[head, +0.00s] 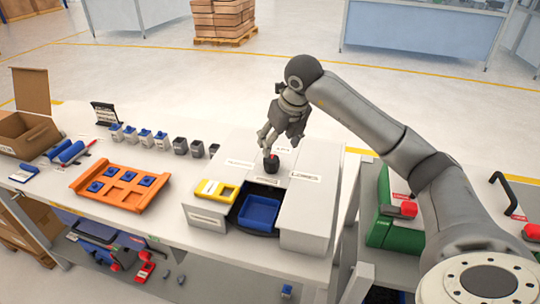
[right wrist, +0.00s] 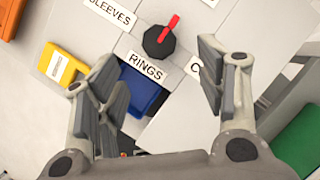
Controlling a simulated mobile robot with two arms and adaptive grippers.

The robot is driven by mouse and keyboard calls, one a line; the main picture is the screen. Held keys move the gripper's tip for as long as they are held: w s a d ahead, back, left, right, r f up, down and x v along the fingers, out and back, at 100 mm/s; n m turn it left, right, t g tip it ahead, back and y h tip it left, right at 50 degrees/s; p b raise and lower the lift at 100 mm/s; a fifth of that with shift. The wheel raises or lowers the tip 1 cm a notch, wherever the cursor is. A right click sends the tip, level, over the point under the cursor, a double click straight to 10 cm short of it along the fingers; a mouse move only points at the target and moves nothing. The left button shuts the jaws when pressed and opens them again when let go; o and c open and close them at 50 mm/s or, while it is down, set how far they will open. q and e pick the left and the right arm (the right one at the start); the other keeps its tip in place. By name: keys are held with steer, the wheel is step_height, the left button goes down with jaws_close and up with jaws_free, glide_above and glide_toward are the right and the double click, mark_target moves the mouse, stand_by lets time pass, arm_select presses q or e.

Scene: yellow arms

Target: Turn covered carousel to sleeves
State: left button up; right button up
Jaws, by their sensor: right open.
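The covered carousel is a light grey housing (head: 306,209) on the bench, with a dark opening in front. A blue bin (head: 259,212) sits in the opening and a yellow bin (head: 215,191) is left of it. On top is a black knob (right wrist: 158,42) with a red pointer. Labels around it read SLEEVES (right wrist: 109,12) and RINGS (right wrist: 146,66); others are cut off or hidden. In the right wrist view the pointer is toward the upper right, not at SLEEVES. My right gripper (head: 267,143) is open just above the knob, apart from it. My left gripper is out of view.
Left of the carousel are an orange tray (head: 112,203) with blue parts and a row of small containers (head: 161,140). A cardboard box (head: 27,134) and blue rollers (head: 68,152) are at far left. A green case (head: 405,238) stands right, beyond a gap.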

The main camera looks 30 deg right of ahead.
mark_target(272, 159)
steer(key=p+x, duration=0.1)
steer(key=x, duration=0.6)
steer(key=shift+w+f+p, duration=0.1)
steer(key=shift+f+p, duration=0.15)
steer(key=shift+p, duration=0.05)
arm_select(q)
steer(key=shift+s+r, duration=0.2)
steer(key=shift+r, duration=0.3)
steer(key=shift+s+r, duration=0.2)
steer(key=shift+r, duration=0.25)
arm_select(e)
steer(key=shift+w+f, duration=0.2)
steer(key=shift+f, duration=0.4)
jaws_close()
